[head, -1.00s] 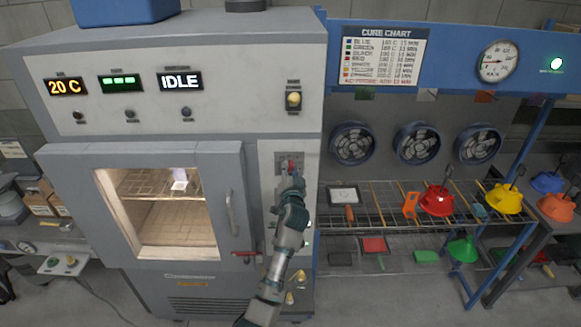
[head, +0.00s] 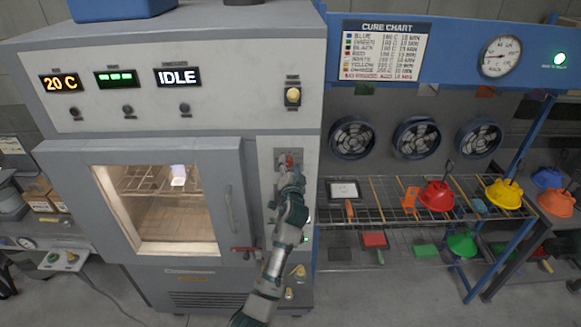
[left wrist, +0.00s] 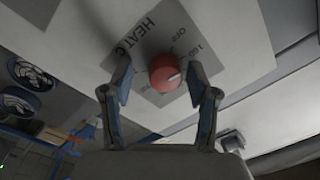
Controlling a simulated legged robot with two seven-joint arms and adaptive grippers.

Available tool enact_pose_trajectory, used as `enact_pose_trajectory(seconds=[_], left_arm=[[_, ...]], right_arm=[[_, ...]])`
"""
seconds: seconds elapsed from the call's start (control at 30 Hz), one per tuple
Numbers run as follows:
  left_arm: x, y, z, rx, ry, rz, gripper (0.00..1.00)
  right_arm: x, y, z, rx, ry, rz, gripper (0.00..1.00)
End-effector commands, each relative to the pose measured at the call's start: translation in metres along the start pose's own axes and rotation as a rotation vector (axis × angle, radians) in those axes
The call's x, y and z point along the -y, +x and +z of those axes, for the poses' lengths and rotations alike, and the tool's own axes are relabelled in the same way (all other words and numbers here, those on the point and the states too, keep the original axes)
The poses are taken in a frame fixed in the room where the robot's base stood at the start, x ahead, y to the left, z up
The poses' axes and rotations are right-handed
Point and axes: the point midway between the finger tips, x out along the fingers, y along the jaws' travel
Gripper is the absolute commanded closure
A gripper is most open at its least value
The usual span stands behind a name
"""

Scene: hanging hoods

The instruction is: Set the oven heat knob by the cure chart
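The red heat knob (head: 290,160) sits on the oven's right-hand control panel. In the left wrist view, the knob (left wrist: 165,73) has a pale pointer mark and a grey plate reading "HEAT C". My left gripper (head: 291,178) is at the panel, just below the knob in the head view. In the left wrist view, the open fingers (left wrist: 160,82) stand on either side of the knob with gaps visible. The cure chart (head: 383,50) hangs right of the oven and lists colours with temperatures and minutes; its small print is blurred. My right gripper is out of view.
The oven displays read "20 C" (head: 60,83) and "IDLE" (head: 179,77). The oven door (head: 228,205) is shut. A wire rack (head: 385,215) to the right holds a red hood (head: 436,196) and a yellow hood (head: 504,193). A yellow knob (head: 293,96) is higher on the oven.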

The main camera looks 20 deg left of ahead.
Motion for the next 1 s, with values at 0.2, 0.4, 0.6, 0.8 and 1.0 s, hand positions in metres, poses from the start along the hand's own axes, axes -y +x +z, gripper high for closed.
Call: enact_pose_trajectory(seconds=[0.2,0.4,0.6,0.8,1.0], left_arm=[[0.0,-0.007,0.0,-0.001,0.0,0.0,0.41],[-0.002,-0.041,0.0,-0.002,-0.002,0.002,0.41],[-0.003,-0.085,0.001,0.0,-0.001,0.002,0.41],[-0.004,-0.11,0.001,0.002,0.001,0.003,0.41],[-0.004,-0.116,0.001,0.003,0.002,0.003,0.41]], right_arm=[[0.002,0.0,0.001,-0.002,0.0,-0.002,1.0],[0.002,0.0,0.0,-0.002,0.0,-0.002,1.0],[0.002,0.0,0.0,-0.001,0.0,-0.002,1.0],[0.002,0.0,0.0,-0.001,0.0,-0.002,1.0],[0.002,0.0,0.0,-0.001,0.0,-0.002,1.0]])
